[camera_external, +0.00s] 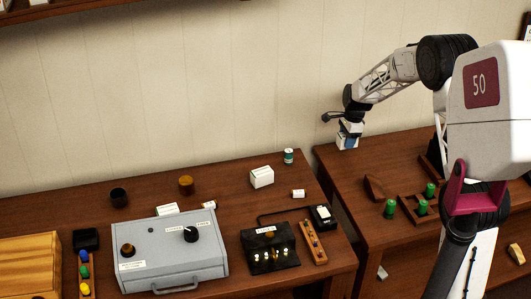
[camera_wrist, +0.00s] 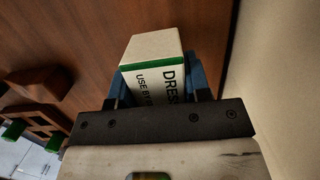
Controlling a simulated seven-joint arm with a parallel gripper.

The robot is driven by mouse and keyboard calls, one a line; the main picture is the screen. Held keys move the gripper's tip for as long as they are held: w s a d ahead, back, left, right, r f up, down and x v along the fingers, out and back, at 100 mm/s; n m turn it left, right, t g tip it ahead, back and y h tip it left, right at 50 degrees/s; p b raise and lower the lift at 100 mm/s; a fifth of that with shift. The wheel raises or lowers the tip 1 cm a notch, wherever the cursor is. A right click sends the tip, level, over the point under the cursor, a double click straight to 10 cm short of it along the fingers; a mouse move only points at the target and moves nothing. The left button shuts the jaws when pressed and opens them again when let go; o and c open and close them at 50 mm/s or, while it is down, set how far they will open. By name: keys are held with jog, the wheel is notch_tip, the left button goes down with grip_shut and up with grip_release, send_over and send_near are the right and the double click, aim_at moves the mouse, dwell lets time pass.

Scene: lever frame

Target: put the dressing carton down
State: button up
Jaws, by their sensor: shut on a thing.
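The dressing carton (camera_wrist: 155,65) is a white box with a green band and black print in the wrist view, reading "DRES" and "USE BY". My gripper (camera_wrist: 160,100) is shut on it, with a blue finger on either side. In the external view my gripper (camera_external: 348,137) is at the back left of the right-hand table (camera_external: 350,170), near the wall.
Green pegs (camera_external: 390,208) in wooden holders and a brown wedge (camera_external: 374,187) stand on the right table, in front of my gripper. A gap separates it from the left table, which holds a grey control box (camera_external: 170,255), a white box (camera_external: 262,177) and a small can (camera_external: 288,156).

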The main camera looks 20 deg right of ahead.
aim_at(347, 155)
jog(key=shift+f, duration=0.25)
jog(key=shift+f, duration=1.8)
jog(key=shift+f, duration=0.1)
jog(key=o, duration=0.9)
jog(key=r, duration=0.4)
jog(key=d+r, duration=0.1)
jog(key=r, duration=0.7)
jog(key=shift+d, duration=0.4)
jog(key=shift+s+r, duration=0.1)
